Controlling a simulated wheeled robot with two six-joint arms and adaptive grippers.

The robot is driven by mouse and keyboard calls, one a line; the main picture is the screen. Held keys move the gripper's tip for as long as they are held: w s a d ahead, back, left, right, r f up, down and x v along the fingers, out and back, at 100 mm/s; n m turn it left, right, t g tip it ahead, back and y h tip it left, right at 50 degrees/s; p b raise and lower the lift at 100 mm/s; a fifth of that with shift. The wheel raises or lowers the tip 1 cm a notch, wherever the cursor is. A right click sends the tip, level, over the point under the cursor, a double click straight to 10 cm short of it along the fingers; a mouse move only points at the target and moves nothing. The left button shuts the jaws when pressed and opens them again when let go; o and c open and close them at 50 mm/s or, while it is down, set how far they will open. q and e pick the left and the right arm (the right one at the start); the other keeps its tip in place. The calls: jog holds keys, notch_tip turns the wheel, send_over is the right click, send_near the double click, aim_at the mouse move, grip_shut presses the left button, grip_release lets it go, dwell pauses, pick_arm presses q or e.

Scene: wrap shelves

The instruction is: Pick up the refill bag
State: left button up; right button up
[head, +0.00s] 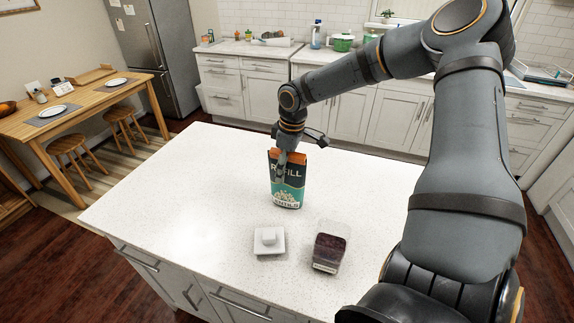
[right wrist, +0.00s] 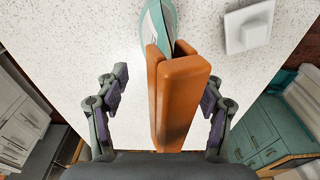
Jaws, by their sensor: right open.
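The refill bag (head: 288,195) stands upright on the white island counter, dark above and teal below, with "REFILL" partly covered by my gripper. Its orange top shows in both views and looks like a thick two-part bar in the right wrist view (right wrist: 180,100). My right gripper (head: 284,160) is over the top of the bag, pointing down. In the right wrist view, its two fingers (right wrist: 163,97) are open on either side of the orange top, with a gap on each side. My left gripper is in neither view.
A white square lid with a knob (head: 269,241) lies on the counter (head: 185,190) in front of the bag. A clear container with dark contents (head: 329,248) stands to its right. The counter left of the bag is clear.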

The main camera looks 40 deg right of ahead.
jog(key=shift+f, duration=0.25)
jog(key=shift+c, duration=0.4)
grip_shut()
dwell(0.4)
